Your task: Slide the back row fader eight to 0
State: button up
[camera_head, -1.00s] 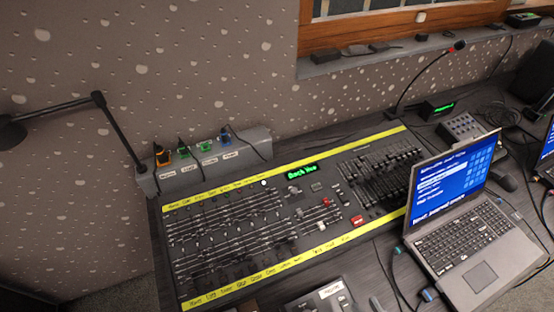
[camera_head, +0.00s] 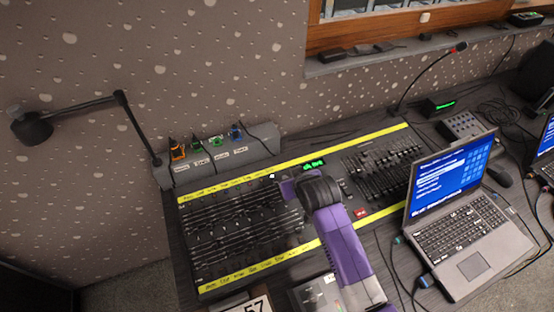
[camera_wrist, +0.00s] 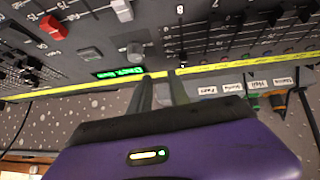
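The lighting console (camera_head: 330,170) lies on the desk with its fader rows and yellow label strips. In the wrist view, the slot marked 8 (camera_wrist: 180,9) runs toward the yellow strip, and a dark fader cap (camera_wrist: 183,57) sits near its strip end. My gripper (camera_wrist: 161,78) points at the console with two grey fingers and a narrow gap between them. The fingers are just short of the cap; no contact is visible. In the head view my purple gripper (camera_head: 289,189) hangs over the console's middle; its fingertips are hidden.
A grey box (camera_head: 222,160) with coloured plugs stands behind the console. A green display (camera_head: 313,164) is beside my gripper. An open laptop (camera_head: 465,205) is at the right, and a desk lamp (camera_head: 35,127) at the left.

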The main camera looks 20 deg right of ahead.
aim_at(276, 182)
jog(key=w+g, duration=0.1)
jog(key=w+r+g, duration=0.1)
jog(key=w+a, duration=0.1)
jog(key=shift+w+r+g+p, duration=0.3)
jog(key=shift+r+g+p, duration=0.1)
jog(key=a+r+g, duration=0.1)
jog(key=g, duration=0.2)
jog(key=s+a+r+g+y, duration=0.1)
jog(key=g, duration=0.1)
jog(key=shift+a+r, duration=0.3)
jog(key=shift+a, duration=0.05)
jog(key=f+b, duration=0.1)
jog(key=f, duration=0.1)
jog(key=f+b, duration=0.2)
jog(key=f, duration=0.1)
jog(key=f+b, duration=0.1)
jog(key=f, duration=0.1)
jog(key=shift+w+f+b, duration=0.2)
jog(key=shift+w+b, duration=0.2)
grip_shut()
